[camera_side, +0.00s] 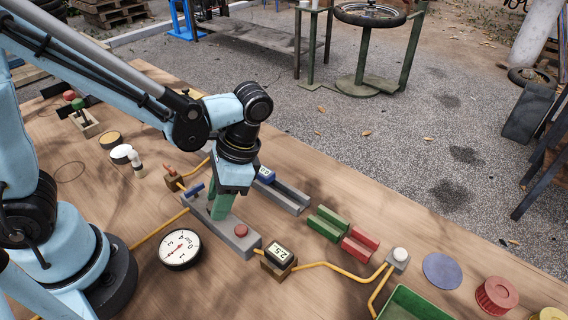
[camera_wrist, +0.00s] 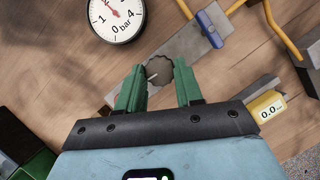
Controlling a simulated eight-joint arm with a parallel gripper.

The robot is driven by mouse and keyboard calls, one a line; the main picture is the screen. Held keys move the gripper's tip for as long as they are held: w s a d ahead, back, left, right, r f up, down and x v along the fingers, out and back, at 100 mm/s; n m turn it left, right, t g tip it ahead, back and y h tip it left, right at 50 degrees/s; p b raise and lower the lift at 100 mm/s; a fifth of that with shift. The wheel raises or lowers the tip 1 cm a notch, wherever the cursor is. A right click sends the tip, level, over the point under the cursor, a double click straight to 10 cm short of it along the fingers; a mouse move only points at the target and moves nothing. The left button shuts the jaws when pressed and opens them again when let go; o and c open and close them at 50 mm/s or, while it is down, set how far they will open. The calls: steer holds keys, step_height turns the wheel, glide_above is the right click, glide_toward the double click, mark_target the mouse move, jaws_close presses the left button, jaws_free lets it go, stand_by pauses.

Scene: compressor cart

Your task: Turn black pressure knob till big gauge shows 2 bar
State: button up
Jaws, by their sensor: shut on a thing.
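The black pressure knob (camera_wrist: 160,70) has a scalloped rim and a pale pointer line. It sits between the two green fingers of my gripper (camera_wrist: 159,88), which is shut on it in the wrist view. In the side view my gripper (camera_side: 221,205) reaches down to the grey block (camera_side: 238,237), and its fingers hide the knob. The big gauge (camera_side: 180,248) is round and white with a black rim, a bar scale and a red needle. It also shows in the wrist view (camera_wrist: 116,14), cut by the top edge. Its exact reading is too small to tell.
A small display (camera_side: 279,255) reading about 2.5 stands right of the block on a yellow hose. A blue-handled valve (camera_wrist: 209,29) lies beyond the knob. A red button (camera_side: 241,230) is on the block. Green and red holders (camera_side: 328,223) stand to the right.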

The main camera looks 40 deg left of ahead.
steer(key=shift+m, duration=0.3)
steer(key=o, duration=1)
steer(key=shift+o, duration=0.2)
steer(key=v, duration=1.2)
steer(key=shift+s+d, duration=0.1)
steer(key=shift+s, duration=0.05)
